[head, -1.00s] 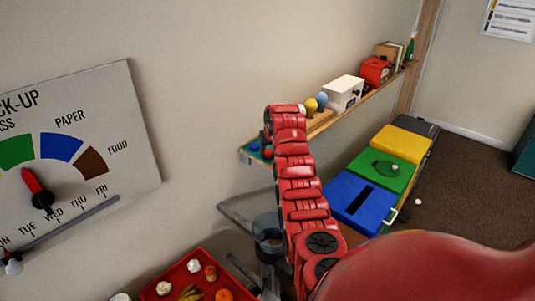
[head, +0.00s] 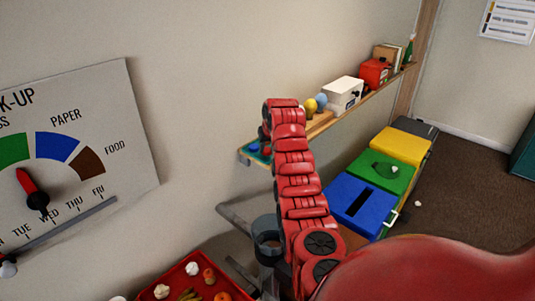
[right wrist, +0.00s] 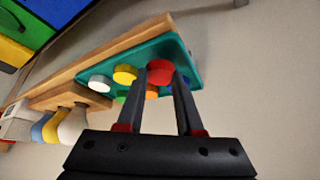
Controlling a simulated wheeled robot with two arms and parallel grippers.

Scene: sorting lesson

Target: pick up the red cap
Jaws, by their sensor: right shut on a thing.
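The red cap (right wrist: 159,71) is round and sits between the fingertips of my right gripper (right wrist: 160,79) in the right wrist view. The fingers are shut on it, one on each side. The cap is over the teal tray (right wrist: 185,55) on the wall shelf; I cannot tell whether it touches the tray. A yellow cap (right wrist: 125,74), a white cap (right wrist: 100,83) and an orange cap (right wrist: 152,92) are close by. In the head view my right arm hides most of the teal tray (head: 244,152). My left gripper is not in view.
On the shelf beyond the tray are a yellow and a blue bulb-like thing (head: 321,101), a white box (head: 343,93) and a red thing (head: 375,72). Blue (head: 350,190), green and yellow bins stand below. A red tray (head: 165,281) with food is at the bottom left.

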